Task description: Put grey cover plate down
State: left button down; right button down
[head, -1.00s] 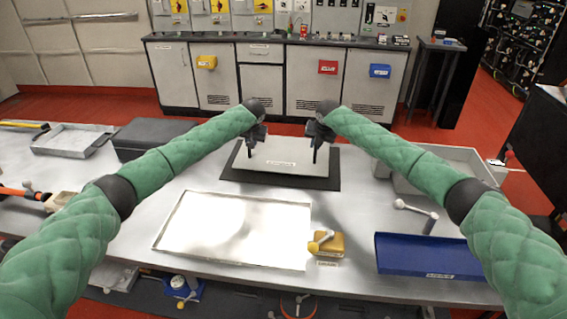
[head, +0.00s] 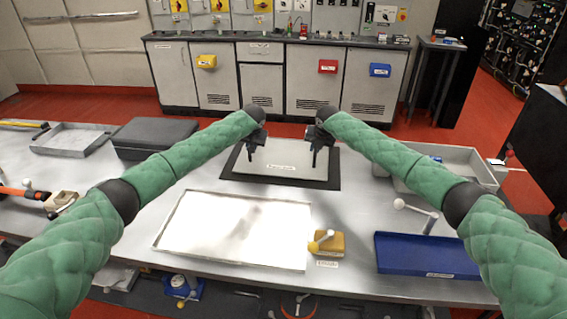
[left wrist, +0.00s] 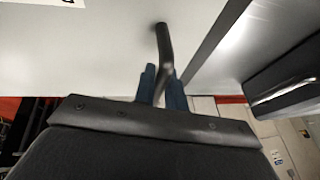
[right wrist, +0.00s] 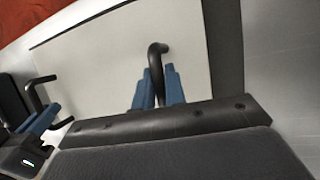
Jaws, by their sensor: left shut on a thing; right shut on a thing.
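The grey cover plate (head: 280,157) is a flat light panel with a small white label. It is level over the black mat (head: 233,176), whose dark border shows around it. My left gripper (head: 252,146) is shut on the plate's dark left handle (left wrist: 163,45). My right gripper (head: 318,154) is shut on its right handle (right wrist: 156,56). In the left wrist view the blue fingers (left wrist: 162,85) flank the handle, and in the right wrist view the blue fingers (right wrist: 158,88) do too. I cannot tell whether the plate's underside touches the mat.
A dark grey case (head: 155,135) stands left of the mat. An empty shallow metal tray (head: 165,235) lies in front. A yellow block (head: 328,244) and a blue tray (head: 430,258) are at front right. A grey bin (head: 470,160) stands right of the mat.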

pick_arm(q)
jog(key=shift+f, duration=0.7)
pick_arm(e)
jog(key=shift+f, duration=0.7)
pick_arm(q)
jog(key=c, duration=1.9)
grip_release()
jog(key=shift+f, duration=0.3)
pick_arm(e)
jog(key=c, duration=1.9)
grip_release()
jog(key=shift+f, duration=0.3)
pick_arm(q)
jog(key=o, duration=0.4)
jog(key=shift+r, duration=0.1)
jog(key=shift+c, duration=0.2)
pick_arm(e)
jog(key=o, duration=0.4)
jog(key=shift+r, duration=0.1)
jog(key=shift+c, duration=0.2)
pick_arm(q)
jog(key=shift+o, duration=0.4)
jog(key=shift+s+r, duration=0.1)
pick_arm(e)
jog(key=shift+o, duration=0.4)
jog(key=shift+s+r, duration=0.1)
jog(key=shift+r, duration=0.05)
